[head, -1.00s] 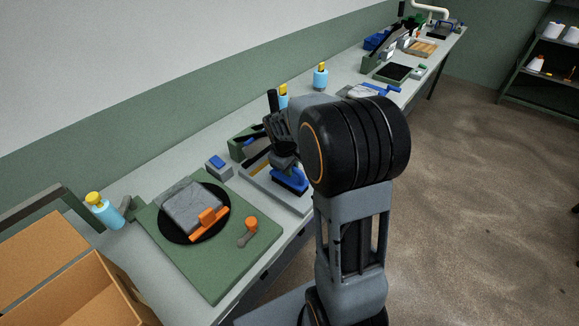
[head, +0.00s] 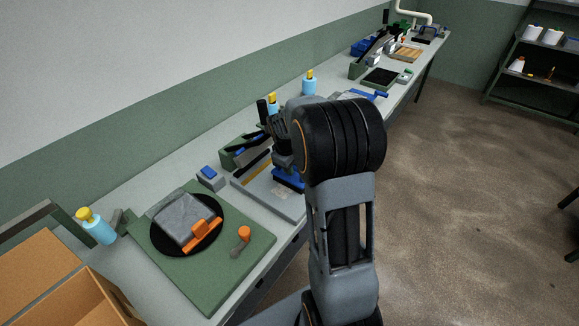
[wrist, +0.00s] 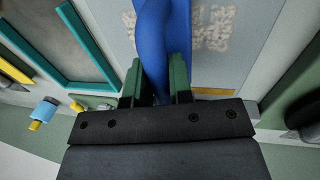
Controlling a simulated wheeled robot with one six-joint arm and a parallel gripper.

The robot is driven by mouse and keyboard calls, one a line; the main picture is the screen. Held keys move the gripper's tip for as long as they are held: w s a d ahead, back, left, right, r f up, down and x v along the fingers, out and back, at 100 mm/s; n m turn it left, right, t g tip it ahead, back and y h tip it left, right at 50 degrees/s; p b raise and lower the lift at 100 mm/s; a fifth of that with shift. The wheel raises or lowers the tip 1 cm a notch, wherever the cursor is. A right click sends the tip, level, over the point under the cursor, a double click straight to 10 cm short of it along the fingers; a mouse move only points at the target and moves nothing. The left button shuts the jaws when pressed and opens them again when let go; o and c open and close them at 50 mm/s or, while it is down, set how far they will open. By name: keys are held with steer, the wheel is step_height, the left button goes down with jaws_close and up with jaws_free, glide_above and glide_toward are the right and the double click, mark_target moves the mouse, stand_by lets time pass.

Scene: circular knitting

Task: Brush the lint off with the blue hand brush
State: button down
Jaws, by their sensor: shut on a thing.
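My gripper (wrist: 157,78) is shut on the blue hand brush (wrist: 154,40), with its green fingers on either side of the handle. In the head view the brush (head: 288,179) is low over a pale grey board (head: 296,211) on the bench. Whether its bristles touch the board cannot be told. Pale speckled lint (wrist: 208,30) lies on the board to the right of the handle in the wrist view, with a little more to its left. In the head view a patch of lint (head: 283,193) shows just in front of the brush. My arm hides part of the board.
A green board (head: 222,275) with a black disc, grey cloth and orange handle lies to the left. A small grey box with a blue top (head: 209,177) and bottles stand nearby. A cardboard box (head: 60,285) is at the lower left. Floor to the right is clear.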

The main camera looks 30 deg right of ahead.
steer(key=shift+d, duration=0.1)
steer(key=shift+w+d+f+p, duration=0.1)
steer(key=shift+w+d, duration=0.2)
steer(key=shift+d, duration=0.3)
steer(key=shift+w+d+p, duration=0.15)
steer(key=shift+w+d, duration=0.1)
steer(key=shift+d, duration=0.35)
steer(key=shift+w+d+f+p, duration=0.1)
steer(key=shift+w+d, duration=0.2)
steer(key=shift+d, duration=0.3)
steer(key=shift+a, duration=0.1)
steer(key=shift+s+a+r+b, duration=0.15)
steer(key=shift+s+a, duration=0.2)
steer(key=shift+a, duration=0.4)
steer(key=shift+s+a+f+b, duration=0.1)
steer(key=shift+s+a, duration=0.25)
steer(key=shift+a, duration=0.35)
steer(key=shift+s+a+r+b, duration=0.15)
steer(key=shift+s+a, duration=0.2)
steer(key=shift+a, duration=0.4)
steer(key=shift+a, duration=0.1)
steer(key=shift+s+a+f+b, duration=0.15)
steer(key=shift+s+a, duration=0.15)
steer(key=shift+a, duration=0.3)
steer(key=shift+s+a+b, duration=0.15)
steer(key=shift+s+a, duration=0.15)
steer(key=shift+a, duration=0.3)
steer(key=shift+s+a+f+b, duration=0.15)
steer(key=shift+s+a, duration=0.15)
steer(key=shift+a, duration=0.3)
